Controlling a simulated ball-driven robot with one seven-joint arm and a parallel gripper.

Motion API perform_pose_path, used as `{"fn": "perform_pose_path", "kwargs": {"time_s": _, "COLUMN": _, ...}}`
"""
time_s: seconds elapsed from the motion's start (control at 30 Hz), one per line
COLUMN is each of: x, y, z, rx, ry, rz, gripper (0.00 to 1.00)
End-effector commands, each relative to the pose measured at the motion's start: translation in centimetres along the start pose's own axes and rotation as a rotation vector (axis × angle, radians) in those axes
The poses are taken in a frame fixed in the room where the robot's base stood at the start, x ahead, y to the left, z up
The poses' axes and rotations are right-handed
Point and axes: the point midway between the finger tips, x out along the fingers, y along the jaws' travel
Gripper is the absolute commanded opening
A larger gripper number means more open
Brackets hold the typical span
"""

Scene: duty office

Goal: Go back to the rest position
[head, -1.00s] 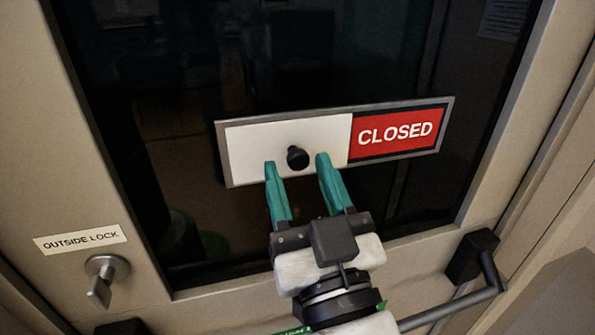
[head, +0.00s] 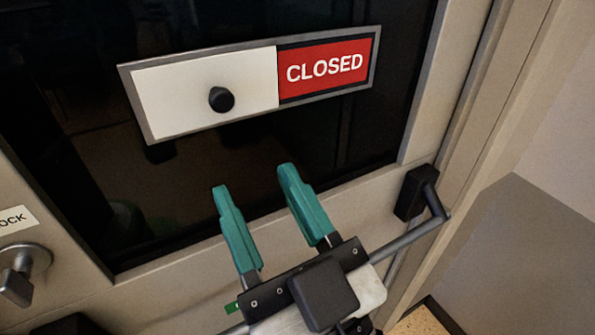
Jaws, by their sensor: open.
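My gripper (head: 250,180) is open and empty, with two teal fingers pointing up toward the door's dark window. It is below and a little right of the black knob (head: 221,99) and apart from it. The knob sits on the white sliding cover (head: 180,92) of a grey-framed sign (head: 376,50). The cover is over the left part of the sign. The red "CLOSED" panel (head: 325,69) shows on the right.
A push bar with a black end bracket (head: 412,194) runs across the door low on the right, partly behind my gripper. A metal lock knob (head: 20,272) is at the lower left, under a cut-off label (head: 15,220). A bare wall (head: 530,240) stands at the right.

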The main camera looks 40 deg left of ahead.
Motion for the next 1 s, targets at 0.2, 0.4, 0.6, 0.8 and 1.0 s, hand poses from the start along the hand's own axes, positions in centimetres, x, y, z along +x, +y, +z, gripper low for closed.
{"fn": "perform_pose_path", "kwargs": {"time_s": 0.2, "x": 0.0, "y": 0.0, "z": 0.0, "rx": 0.0, "ry": -0.001, "rz": 0.001, "gripper": 0.51}}
{"fn": "perform_pose_path", "kwargs": {"time_s": 0.4, "x": -1.8, "y": 3.4, "z": 3.4, "rx": -0.007, "ry": -0.127, "rz": 0.084, "gripper": 0.51}}
{"fn": "perform_pose_path", "kwargs": {"time_s": 0.6, "x": -9.1, "y": 10.9, "z": 11.4, "rx": 0.013, "ry": -0.447, "rz": 0.295, "gripper": 0.51}}
{"fn": "perform_pose_path", "kwargs": {"time_s": 0.8, "x": -20.0, "y": 16.3, "z": 18.1, "rx": 0.094, "ry": -0.77, "rz": 0.525, "gripper": 0.51}}
{"fn": "perform_pose_path", "kwargs": {"time_s": 1.0, "x": -33.0, "y": 18.1, "z": 22.6, "rx": 0.235, "ry": -1.075, "rz": 0.756, "gripper": 0.51}}
